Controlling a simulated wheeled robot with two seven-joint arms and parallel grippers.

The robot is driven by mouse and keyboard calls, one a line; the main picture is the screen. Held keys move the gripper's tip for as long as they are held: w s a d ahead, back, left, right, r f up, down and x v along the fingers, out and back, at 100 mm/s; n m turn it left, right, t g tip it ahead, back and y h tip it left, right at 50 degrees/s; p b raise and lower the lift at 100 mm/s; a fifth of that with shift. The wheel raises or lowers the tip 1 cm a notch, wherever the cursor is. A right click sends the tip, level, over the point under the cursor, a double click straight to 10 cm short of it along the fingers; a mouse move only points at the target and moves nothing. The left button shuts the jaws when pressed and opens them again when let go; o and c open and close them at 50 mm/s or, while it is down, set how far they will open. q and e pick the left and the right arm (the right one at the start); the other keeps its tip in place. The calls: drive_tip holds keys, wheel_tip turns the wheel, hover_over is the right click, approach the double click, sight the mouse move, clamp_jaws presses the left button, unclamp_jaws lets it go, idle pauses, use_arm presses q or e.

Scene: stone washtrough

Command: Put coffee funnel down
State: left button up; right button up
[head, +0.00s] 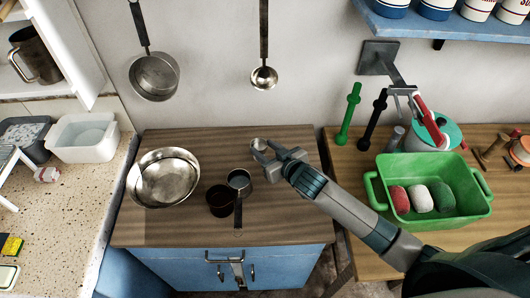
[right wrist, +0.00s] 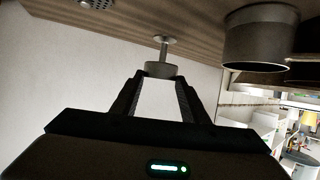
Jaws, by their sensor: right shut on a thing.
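The coffee funnel (head: 258,144), a small grey metal piece, is at the tip of my right gripper (head: 268,153), over the back right part of the wooden counter (head: 285,222). In the right wrist view the funnel (right wrist: 161,69) sits between the fingertips of my right gripper (right wrist: 160,82), which is shut on it. Its thin stem and a flat round end point to the wood surface at the top of that picture. I cannot tell whether that end touches the wood. My left gripper is not in view.
A metal bowl (head: 163,177) stands at the counter's left. A dark cup (head: 220,202) and a small long-handled pot (head: 239,180) stand near the middle, left of my gripper. A green basin (head: 432,207) is on the right table. The counter's front right is clear.

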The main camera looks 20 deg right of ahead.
drive_tip(key=shift+f, duration=1.15)
drive_tip(key=shift+f, duration=0.1)
drive_tip(key=o, duration=1)
drive_tip(key=shift+o, duration=0.2)
drive_tip(key=shift+s+d+r, duration=0.15)
drive_tip(key=shift+s+r, duration=0.1)
drive_tip(key=shift+s, duration=0.35)
drive_tip(key=b+v, duration=0.2)
drive_tip(key=v, duration=0.8)
drive_tip(key=shift+s+r, duration=0.25)
drive_tip(key=shift+s, duration=0.05)
drive_tip(key=shift+d, duration=0.1)
